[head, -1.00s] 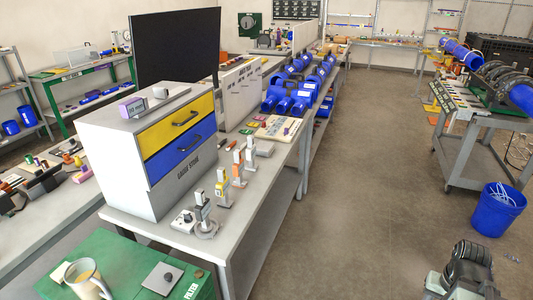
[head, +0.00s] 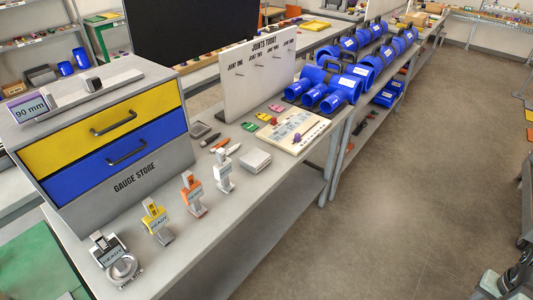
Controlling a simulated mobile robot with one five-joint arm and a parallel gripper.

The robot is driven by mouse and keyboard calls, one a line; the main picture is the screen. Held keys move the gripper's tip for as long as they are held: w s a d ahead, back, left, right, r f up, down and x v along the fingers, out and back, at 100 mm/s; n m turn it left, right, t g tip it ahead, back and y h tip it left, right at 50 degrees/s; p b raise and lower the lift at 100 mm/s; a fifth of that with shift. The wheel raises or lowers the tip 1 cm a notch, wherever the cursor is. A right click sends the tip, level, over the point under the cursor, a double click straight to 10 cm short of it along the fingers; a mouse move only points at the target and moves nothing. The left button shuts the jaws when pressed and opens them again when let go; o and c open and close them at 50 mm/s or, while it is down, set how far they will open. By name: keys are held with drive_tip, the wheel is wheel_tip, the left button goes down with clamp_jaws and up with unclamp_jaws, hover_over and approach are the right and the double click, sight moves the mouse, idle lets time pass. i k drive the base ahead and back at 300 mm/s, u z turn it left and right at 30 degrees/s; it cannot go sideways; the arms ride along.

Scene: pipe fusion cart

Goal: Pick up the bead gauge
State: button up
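Several small gauges stand in a row along the front edge of the grey bench, each with a tag that seems to read READY. They are a dark grey one with a round metal ring (head: 110,255), a yellow one (head: 154,216), an orange one (head: 191,191) and a white one (head: 222,166). I cannot tell from their labels which is the bead gauge. All stand apart, with nothing touching them from above. Only part of my own arm shows at the bottom right corner, far from the gauges. My gripper's fingers are not visible.
The gauge store cabinet (head: 150,185), with yellow and blue drawers, stands behind the row.

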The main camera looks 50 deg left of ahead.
sight(222, 170)
drive_tip(key=i, duration=2.2)
drive_tip(key=u, duration=5.1)
drive_tip(key=i, duration=1.05)
drive_tip(key=z, duration=0.1)
